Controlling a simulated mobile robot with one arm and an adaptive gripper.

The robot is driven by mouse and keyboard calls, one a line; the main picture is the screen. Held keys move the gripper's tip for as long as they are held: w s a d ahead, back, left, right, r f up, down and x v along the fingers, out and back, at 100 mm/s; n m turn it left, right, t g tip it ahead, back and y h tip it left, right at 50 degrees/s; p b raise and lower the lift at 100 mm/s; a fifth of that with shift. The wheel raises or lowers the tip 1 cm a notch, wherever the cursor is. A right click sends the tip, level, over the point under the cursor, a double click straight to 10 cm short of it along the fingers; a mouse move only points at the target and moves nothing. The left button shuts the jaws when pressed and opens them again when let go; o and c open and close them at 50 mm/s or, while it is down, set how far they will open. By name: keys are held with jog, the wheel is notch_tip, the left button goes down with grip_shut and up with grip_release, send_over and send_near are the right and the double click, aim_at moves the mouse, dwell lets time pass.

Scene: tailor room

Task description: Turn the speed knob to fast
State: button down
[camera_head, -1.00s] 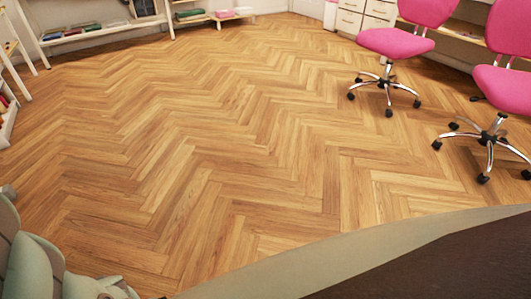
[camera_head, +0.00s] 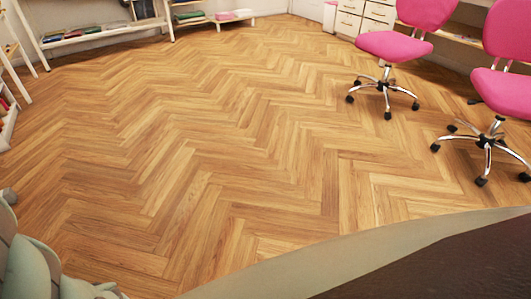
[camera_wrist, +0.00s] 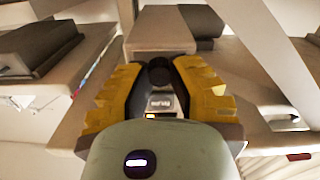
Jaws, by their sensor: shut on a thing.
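In the wrist view, my gripper (camera_wrist: 158,66) has its two yellow-padded fingers closed around a small dark round knob (camera_wrist: 159,75). The knob sits between the fingertips and both fingers appear to touch its sides. Just below it, between the fingers, is a small pale panel (camera_wrist: 161,103) with dark lettering too small to read and a lit orange mark. No pointer or speed marking on the knob can be made out. The head view shows neither the knob nor the gripper's fingers.
In the wrist view a dark block (camera_wrist: 38,48) lies on a pale surface at left. In the head view, two pink wheeled chairs (camera_head: 394,50) stand at right, and low shelves (camera_head: 100,34) line the back. The wooden floor (camera_head: 220,150) between is clear.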

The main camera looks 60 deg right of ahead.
jog(key=shift+w+a+r+m+p, duration=0.1)
jog(key=shift+r+m+p, duration=0.1)
jog(key=shift+m+p, duration=1.35)
jog(key=shift+r+m+p, duration=0.2)
jog(key=shift+m+p, duration=0.85)
jog(key=shift+m, duration=1.3)
jog(key=c, duration=0.8)
grip_release()
jog(key=shift+f, duration=0.2)
jog(key=shift+f, duration=0.1)
jog(key=v, duration=1.2)
